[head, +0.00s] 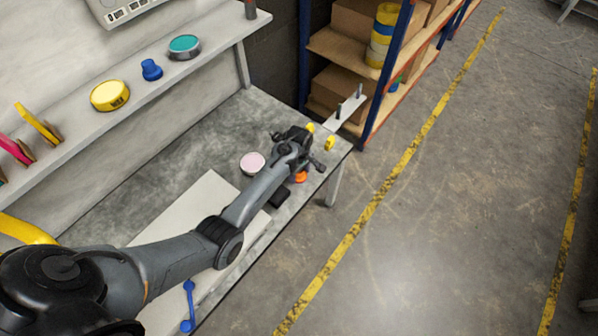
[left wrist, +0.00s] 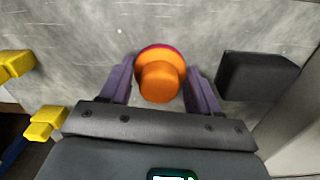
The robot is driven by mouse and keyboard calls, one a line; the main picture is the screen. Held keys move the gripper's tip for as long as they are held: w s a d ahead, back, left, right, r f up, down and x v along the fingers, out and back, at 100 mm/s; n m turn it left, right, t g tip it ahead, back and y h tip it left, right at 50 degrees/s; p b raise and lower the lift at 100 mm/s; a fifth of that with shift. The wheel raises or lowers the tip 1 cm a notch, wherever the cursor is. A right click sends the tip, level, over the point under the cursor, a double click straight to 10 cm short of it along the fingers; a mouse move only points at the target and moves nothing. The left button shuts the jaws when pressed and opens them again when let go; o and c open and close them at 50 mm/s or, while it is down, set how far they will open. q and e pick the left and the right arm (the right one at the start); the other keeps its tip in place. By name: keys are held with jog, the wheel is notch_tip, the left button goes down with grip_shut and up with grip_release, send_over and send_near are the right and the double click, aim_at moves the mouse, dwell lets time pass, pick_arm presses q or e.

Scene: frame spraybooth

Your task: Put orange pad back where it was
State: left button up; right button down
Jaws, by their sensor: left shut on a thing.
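The orange pad (head: 301,177) is near the front edge of the grey bench, partly hidden by my left arm. In the left wrist view the orange pad (left wrist: 160,82) shows a round knob with a dark pink-red rim at its far side. My left gripper (left wrist: 160,92) has one purple-grey finger on each side of the knob and is shut on it. In the head view the left gripper (head: 298,168) points down over the bench. I cannot tell whether the pad touches the bench top. My right gripper is not in view.
A black block (head: 280,196) lies close beside the pad, and a pale pink disc (head: 252,163) is behind it. A white plate with two pegs (head: 345,108) and yellow pieces (head: 330,142) are at the bench end. The shelf holds a yellow disc (head: 110,95) and teal disc (head: 184,47).

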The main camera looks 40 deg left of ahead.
pick_arm(q)
jog(key=o, duration=0.9)
jog(key=shift+f, duration=0.1)
jog(key=shift+o, duration=0.2)
notch_tip(320, 180, up, 12)
jog(key=p, duration=0.5)
jog(key=s+d+f+m+t+y, duration=0.15)
jog(key=s+d+m, duration=0.25)
jog(key=s+m, duration=0.7)
jog(key=s+d+r+m+t+h, duration=0.1)
jog(key=s+d+r+m, duration=0.2)
jog(key=s, duration=0.5)
jog(key=s+d+r+m+t, duration=0.1)
jog(key=s+d+r+m, duration=0.3)
jog(key=s, duration=0.5)
jog(key=shift+s+d+r+m+h, duration=0.15)
jog(key=shift+d+r+m+h, duration=0.2)
jog(key=shift+d, duration=0.65)
jog(key=shift+r, duration=0.1)
